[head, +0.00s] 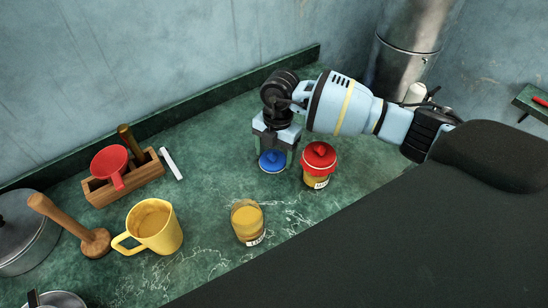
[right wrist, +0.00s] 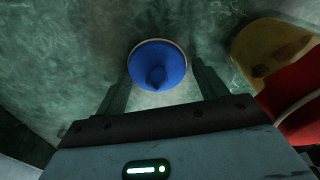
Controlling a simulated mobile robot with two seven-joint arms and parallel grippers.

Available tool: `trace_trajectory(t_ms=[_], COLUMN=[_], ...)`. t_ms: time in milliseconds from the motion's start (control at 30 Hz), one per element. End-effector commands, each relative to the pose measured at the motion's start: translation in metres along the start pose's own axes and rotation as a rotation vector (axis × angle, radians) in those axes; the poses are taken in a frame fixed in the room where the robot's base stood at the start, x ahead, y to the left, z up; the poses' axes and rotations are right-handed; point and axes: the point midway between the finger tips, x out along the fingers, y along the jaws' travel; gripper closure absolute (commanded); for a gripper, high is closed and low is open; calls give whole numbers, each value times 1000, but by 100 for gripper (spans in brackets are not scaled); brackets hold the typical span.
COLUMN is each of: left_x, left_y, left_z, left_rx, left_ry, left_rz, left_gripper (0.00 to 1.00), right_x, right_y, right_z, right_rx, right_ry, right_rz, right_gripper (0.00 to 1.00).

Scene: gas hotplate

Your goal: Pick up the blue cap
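The blue cap (head: 272,161) is round with a small knob on top and appears to lie on the green counter, knob upward. In the right wrist view the cap (right wrist: 157,65) sits just ahead of the fingers, its knob facing the camera. My right gripper (head: 274,150) points down over the cap with its fingers apart, one to each side. In the right wrist view the open right gripper (right wrist: 162,85) shows gaps between fingers and cap, with nothing held. The cap's far edge is partly hidden by the gripper in the head view. My left gripper is not in view.
A red-capped jar (head: 318,169) stands close right of my right gripper. An uncapped jar (head: 248,224) and a yellow mug (head: 155,228) stand nearer the camera. A wooden box (head: 128,183) with a red funnel (head: 109,162) is at left. The counter left of the cap is clear.

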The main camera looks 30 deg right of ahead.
Motion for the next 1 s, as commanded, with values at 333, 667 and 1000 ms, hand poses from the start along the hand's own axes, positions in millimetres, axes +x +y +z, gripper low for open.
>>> trace_trajectory(t_ms=[333,667,1000], left_x=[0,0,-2], left_y=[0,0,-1], left_z=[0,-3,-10], left_rx=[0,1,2], left_ry=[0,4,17], left_rz=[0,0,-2], left_gripper=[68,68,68], right_x=[1,-15,-78], right_y=[-1,0,0], right_z=[0,-2,-9], right_rx=[0,0,-1], right_ry=[0,0,-1], right_rz=[-2,0,3], right_gripper=[56,57,57])
